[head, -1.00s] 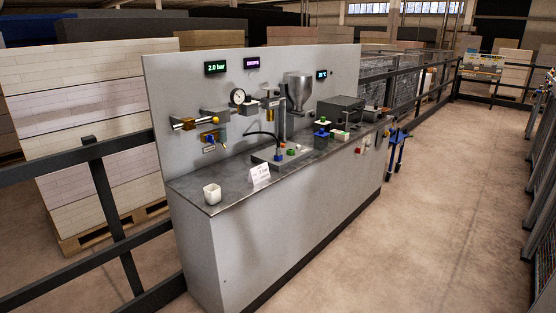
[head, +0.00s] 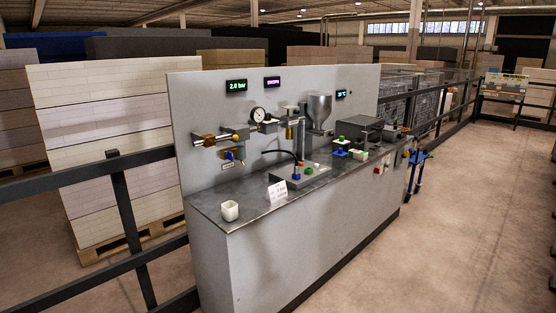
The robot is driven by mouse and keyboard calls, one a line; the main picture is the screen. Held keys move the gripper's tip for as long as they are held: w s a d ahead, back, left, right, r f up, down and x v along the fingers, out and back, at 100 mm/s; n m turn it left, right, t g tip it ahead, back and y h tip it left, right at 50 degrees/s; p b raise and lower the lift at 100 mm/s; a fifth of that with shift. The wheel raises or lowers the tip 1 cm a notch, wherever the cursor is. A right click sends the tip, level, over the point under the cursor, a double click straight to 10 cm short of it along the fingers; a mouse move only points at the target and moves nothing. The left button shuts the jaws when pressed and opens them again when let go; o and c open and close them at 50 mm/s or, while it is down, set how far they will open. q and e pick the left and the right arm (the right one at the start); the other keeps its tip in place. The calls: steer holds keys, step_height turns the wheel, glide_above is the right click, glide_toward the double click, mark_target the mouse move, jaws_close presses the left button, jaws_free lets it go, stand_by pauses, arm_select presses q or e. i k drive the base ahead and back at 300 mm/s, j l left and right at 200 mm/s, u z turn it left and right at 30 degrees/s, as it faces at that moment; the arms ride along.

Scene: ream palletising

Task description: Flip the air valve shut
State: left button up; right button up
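A grey workbench (head: 300,255) with an upright back panel (head: 210,92) stands ahead of me. A round gauge (head: 257,114) is to the right, and a green display (head: 236,86) above reads 2.0 bar. Neither gripper is in view.
A white cup (head: 230,211) and a small sign (head: 278,191) stand on the bench top. A metal hopper (head: 319,110) and a dark box (head: 359,130) are farther right. A dark railing (head: 125,215) runs left of the bench. The floor to the right (head: 480,220) is clear.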

mark_target(235, 137)
steer(key=i+j+z, duration=0.25)
steer(key=i, duration=0.35)
steer(key=i+j+z, duration=0.25)
steer(key=i, duration=0.35)
steer(key=i+j+z, duration=0.25)
steer(key=i+j, duration=0.25)
